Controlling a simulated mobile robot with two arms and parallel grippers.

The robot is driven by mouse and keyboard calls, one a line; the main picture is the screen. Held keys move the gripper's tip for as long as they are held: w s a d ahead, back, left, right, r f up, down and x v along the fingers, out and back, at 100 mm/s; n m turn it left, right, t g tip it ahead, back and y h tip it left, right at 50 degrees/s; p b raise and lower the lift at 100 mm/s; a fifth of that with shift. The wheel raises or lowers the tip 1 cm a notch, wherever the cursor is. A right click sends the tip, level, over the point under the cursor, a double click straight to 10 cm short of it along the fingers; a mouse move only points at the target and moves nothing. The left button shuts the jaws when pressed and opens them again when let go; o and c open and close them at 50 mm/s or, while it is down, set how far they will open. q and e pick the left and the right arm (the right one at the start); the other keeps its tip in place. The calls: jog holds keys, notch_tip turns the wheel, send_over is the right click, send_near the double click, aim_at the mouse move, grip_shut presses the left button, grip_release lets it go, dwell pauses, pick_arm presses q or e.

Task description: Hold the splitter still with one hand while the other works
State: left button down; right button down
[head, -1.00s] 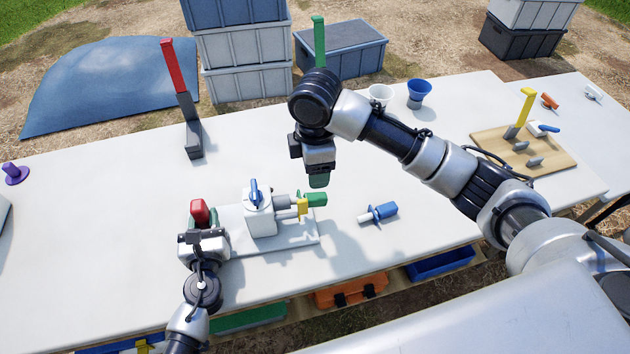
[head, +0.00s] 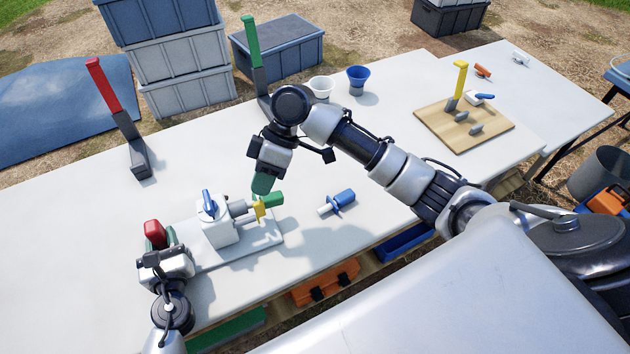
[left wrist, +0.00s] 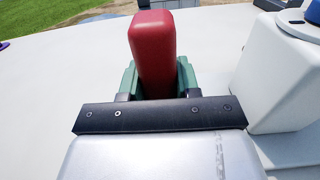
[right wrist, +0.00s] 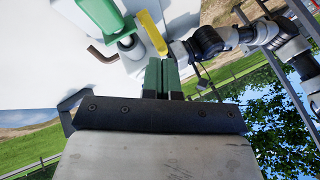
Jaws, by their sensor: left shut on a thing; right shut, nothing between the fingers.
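The splitter (head: 218,232) is a white block with a blue lever on top, standing on a white base plate (head: 262,243). A grey pipe on its right side carries a yellow lever (head: 258,211) and a green fitting (head: 273,200). My left gripper (head: 161,240) is shut on a red handle (head: 154,233) left of the block; the left wrist view shows the handle (left wrist: 153,50) between green fingers. My right gripper (head: 263,186) is shut and empty, just above the yellow lever. In the right wrist view its fingertips are close to the yellow lever (right wrist: 152,33); contact is unclear.
A blue plug (head: 340,201) lies right of the splitter. Upright red (head: 104,85) and green (head: 250,42) levers stand towards the back. White (head: 321,88) and blue (head: 357,80) cups and a wooden board (head: 490,126) are further right. The table's left part is clear.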

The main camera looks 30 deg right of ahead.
jog(key=d+f+m+t+y, duration=0.2)
jog(key=d+m+t+y, duration=0.1)
jog(key=m, duration=0.3)
jog(key=d+f+m+t+y, duration=0.3)
jog(key=d+m, duration=0.2)
jog(key=m, duration=0.1)
jog(key=s+d+f+m+t+y, duration=0.1)
jog(key=d+f+m+t+y, duration=0.1)
jog(key=m, duration=0.4)
jog(key=shift+s+d+f+m+t+y, duration=0.1)
jog(key=shift+d+f+m+t+y, duration=0.15)
jog(key=shift+d, duration=0.35)
jog(key=shift+d+f+m+t+y, duration=0.15)
jog(key=shift+d+f+y, duration=0.2)
jog(key=shift+d, duration=0.25)
jog(key=shift+x, duration=2.9)
jog(key=shift+a, duration=0.95)
jog(key=shift+d, duration=0.1)
jog(key=shift+s+d+f, duration=0.1)
jog(key=shift+d, duration=1.5)
jog(key=v, duration=1.1)
jog(key=shift+s+d, duration=0.15)
jog(key=shift+d, duration=0.1)
